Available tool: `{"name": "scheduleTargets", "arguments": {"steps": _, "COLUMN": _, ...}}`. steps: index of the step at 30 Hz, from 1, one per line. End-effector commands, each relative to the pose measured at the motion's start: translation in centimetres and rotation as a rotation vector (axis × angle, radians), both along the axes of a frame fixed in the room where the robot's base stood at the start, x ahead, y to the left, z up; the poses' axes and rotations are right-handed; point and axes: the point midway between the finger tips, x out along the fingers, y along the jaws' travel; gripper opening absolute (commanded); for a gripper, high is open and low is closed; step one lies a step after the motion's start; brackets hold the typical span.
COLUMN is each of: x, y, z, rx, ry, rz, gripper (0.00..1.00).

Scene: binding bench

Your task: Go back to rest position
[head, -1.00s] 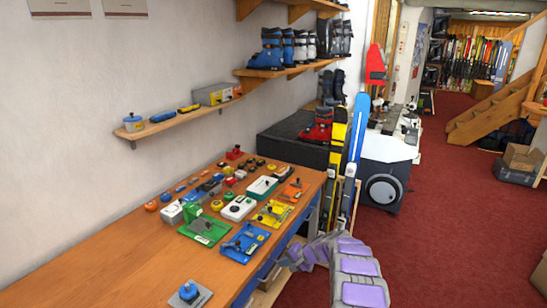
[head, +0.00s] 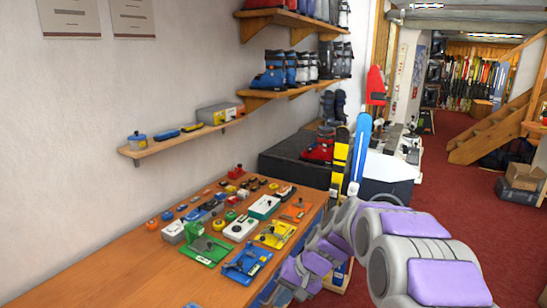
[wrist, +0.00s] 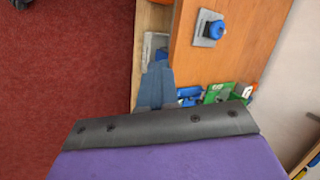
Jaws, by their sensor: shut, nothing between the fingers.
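My gripper (wrist: 157,85) shows in the wrist view as a blue-grey pair of fingers, shut and empty. It is over the edge of the wooden bench, with red carpet to its left. In the head view my purple and grey arm is folded at the lower right, beside the bench (head: 110,260). The fingertips cannot be made out clearly there. A grey plate with a blue knob (wrist: 209,29) lies on the bench, apart from the fingers. A green plate (wrist: 218,92) and blue parts are partly hidden behind my wrist.
The bench holds several coloured jigs, including a green plate (head: 205,249), a blue plate (head: 246,262) and a yellow plate (head: 275,234). Skis (head: 361,145) stand behind my arm. A wall shelf (head: 180,142) hangs above the bench. Red carpet (head: 455,205) is open to the right.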

Motion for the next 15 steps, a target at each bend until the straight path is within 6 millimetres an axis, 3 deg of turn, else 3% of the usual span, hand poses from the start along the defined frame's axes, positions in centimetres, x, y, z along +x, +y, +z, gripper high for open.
{"name": "scheduleTargets", "arguments": {"steps": 6, "x": -7.9, "y": -1.7, "z": 2.9, "rx": -0.1, "ry": 0.023, "rz": 0.066, "gripper": 0.0}}
{"name": "scheduleTargets", "arguments": {"steps": 15, "x": -18.6, "y": -4.8, "z": 4.7, "rx": -0.253, "ry": 0.059, "rz": 0.131, "gripper": 0.0}}
